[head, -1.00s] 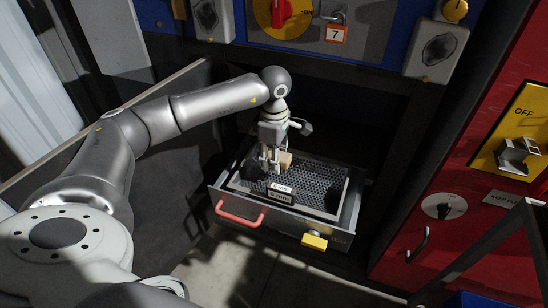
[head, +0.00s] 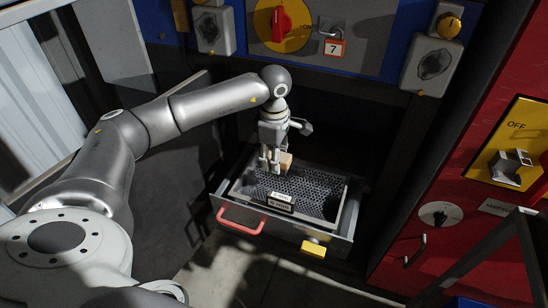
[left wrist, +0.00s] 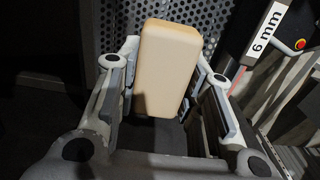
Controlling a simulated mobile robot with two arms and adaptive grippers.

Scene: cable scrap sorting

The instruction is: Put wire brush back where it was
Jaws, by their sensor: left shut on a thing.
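My left gripper (head: 272,166) is shut on the wire brush, whose tan block-shaped body (head: 286,162) shows between the fingers. In the left wrist view the brush (left wrist: 168,62) stands between the two finger pads; its bristles are hidden. The gripper points down over the rear left part of an open grey drawer (head: 345,228) with a perforated tray inside (head: 318,196). I cannot tell whether the brush touches the tray. My right gripper is not in view.
The drawer has a red handle (head: 240,220), a yellow block (head: 313,248) at its front and white labels; one reads 6 mm (left wrist: 269,27) in the left wrist view. A red cabinet (head: 450,190) stands right. A blue panel with a red knob (head: 281,20) is above.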

